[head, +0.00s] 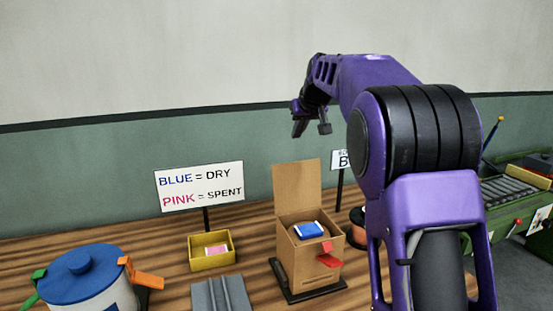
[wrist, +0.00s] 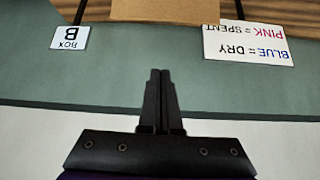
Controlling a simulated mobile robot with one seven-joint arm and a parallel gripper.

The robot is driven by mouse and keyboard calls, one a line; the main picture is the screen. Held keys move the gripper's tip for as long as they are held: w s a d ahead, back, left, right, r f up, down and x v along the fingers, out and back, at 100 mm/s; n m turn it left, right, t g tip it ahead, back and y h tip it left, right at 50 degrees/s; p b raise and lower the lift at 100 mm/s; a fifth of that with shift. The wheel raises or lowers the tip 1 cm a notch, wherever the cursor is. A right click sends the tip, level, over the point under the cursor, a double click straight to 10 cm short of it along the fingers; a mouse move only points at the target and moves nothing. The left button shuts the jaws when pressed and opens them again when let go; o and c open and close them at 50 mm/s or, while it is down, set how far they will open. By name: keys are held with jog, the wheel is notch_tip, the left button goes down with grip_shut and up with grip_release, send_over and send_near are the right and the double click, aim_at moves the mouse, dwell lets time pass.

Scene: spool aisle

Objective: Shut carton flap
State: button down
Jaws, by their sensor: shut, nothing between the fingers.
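The brown carton (head: 310,261) stands on the wooden table in the head view. Its flap (head: 297,189) stands upright at the back, so the carton is open. A blue packet (head: 307,229) shows in the carton's opening. A red piece (head: 328,260) sticks out at its front. My gripper (head: 312,128) is above and behind the carton, apart from the flap. In the wrist view my gripper (wrist: 160,72) has its two fingers together with nothing between them. The brown flap (wrist: 165,10) shows at the top edge of that view, beyond the fingertips.
A sign (head: 200,187) stands left of the carton, behind a yellow box (head: 190,255) holding a pink item. A box B sign (wrist: 70,37) stands on the other side. A blue-lidded pot (head: 80,265) and a grey grooved block (head: 220,295) are nearby. A green machine (head: 508,205) is at right.

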aim_at(295, 185)
jog(key=a+x, duration=0.1)
jog(key=x, duration=1)
jog(key=shift+s+d+f+b, duration=0.1)
jog(key=shift+s+d+f, duration=0.15)
jog(key=shift+s, duration=0.45)
jog(key=shift+s+d+f+b, duration=0.15)
jog(key=shift+s+d+f, duration=0.1)
jog(key=shift+s, duration=0.45)
jog(key=shift+s+d+f+b, duration=0.1)
jog(key=shift+s+d+f, duration=0.15)
jog(key=shift+s, duration=0.45)
jog(key=shift+s+d+b, duration=0.1)
jog(key=shift+b, duration=0.35)
jog(key=shift+s+r, duration=0.15)
jog(key=shift+s, duration=0.1)
